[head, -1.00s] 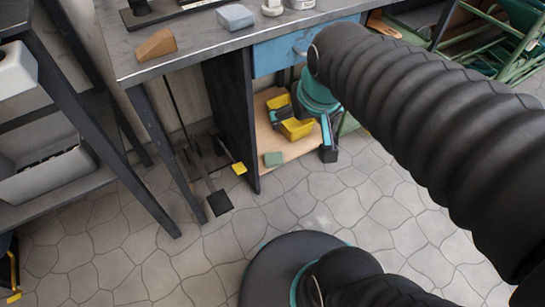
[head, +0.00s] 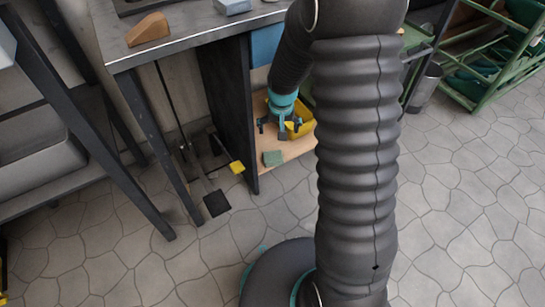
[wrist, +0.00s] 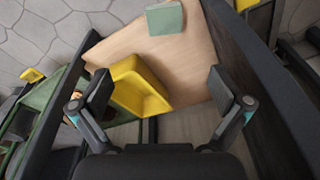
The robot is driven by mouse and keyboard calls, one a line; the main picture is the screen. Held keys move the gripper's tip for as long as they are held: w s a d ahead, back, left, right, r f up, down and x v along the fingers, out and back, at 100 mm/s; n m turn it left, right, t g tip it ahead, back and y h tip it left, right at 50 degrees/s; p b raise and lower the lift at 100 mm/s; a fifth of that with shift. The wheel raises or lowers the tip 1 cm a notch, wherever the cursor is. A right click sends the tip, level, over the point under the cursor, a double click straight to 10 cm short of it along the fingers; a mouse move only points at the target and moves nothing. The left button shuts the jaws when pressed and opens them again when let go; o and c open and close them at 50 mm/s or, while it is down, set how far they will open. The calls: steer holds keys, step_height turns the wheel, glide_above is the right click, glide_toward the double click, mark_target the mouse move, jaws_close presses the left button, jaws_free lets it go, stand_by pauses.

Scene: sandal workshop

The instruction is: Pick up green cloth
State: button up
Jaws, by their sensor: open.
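The green cloth (head: 273,158) is a small folded block lying near the front edge of the wooden shelf (head: 297,146) under the workbench. It also shows at the top of the wrist view (wrist: 165,18), clear of the fingers. My gripper (head: 280,130) is inside the shelf space, above and behind the cloth and not touching it. In the wrist view my gripper (wrist: 160,98) has its two dark fingers spread wide apart with nothing held between them.
A yellow bin (wrist: 140,88) stands on the shelf beside my left finger in the wrist view. A dark side panel (head: 228,105) bounds the shelf on the left. A foot pedal (head: 217,203) and a yellow block (head: 237,167) are left of it. The floor in front is clear.

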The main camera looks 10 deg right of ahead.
glide_toward(273, 157)
steer(key=shift+n, duration=0.5)
steer(key=f+b, duration=0.1)
steer(key=f, duration=0.2)
steer(key=w+f+b, duration=0.1)
steer(key=f, duration=0.2)
steer(key=f+b, duration=0.1)
steer(key=f, duration=0.2)
steer(key=shift+w+d+f, duration=0.15)
steer(key=shift+w, duration=0.25)
steer(key=c, duration=1.1)
steer(key=shift+r, duration=0.5)
steer(key=r, duration=0.2)
steer(key=r+p, duration=0.1)
steer(key=r, duration=0.1)
steer(key=shift+d, duration=0.4)
steer(key=s+d+r, duration=0.1)
steer(key=d+r, duration=0.2)
steer(key=d, duration=0.2)
steer(key=s+d+r+p, duration=0.1)
steer(key=d+r, duration=0.2)
steer(key=d, duration=0.2)
steer(key=shift+s+d, duration=0.25)
steer(key=shift+s, duration=0.05)
